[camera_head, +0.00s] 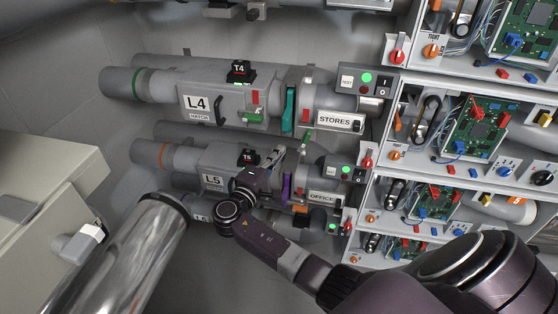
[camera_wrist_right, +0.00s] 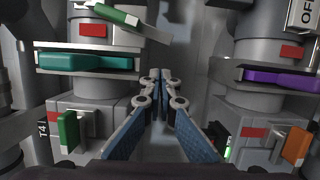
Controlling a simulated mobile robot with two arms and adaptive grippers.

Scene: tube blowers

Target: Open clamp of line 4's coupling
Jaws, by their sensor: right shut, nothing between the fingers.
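Line 4's grey tube (camera_head: 160,88) carries an "L4 HATCH" label. Its coupling (camera_head: 300,90) has a teal clamp lever (camera_head: 289,109); in the right wrist view the teal lever (camera_wrist_right: 85,62) lies along the flange at the left. A green lever with a metal plate (camera_wrist_right: 115,17) juts out beyond it, tilted. My right gripper (camera_head: 274,158) is over the L5 line, below the L4 coupling. In the wrist view its fingertips (camera_wrist_right: 160,76) meet, empty, in the gap between the two lines, apart from the teal lever. My left gripper is not in view.
Line 5's tube (camera_head: 190,158) has a purple clamp lever (camera_wrist_right: 275,76), right of my fingers in the wrist view. A green hatch handle (camera_wrist_right: 68,131) and an orange handle (camera_wrist_right: 296,143) stick out nearer my wrist. Electronics racks (camera_head: 475,125) stand at the right.

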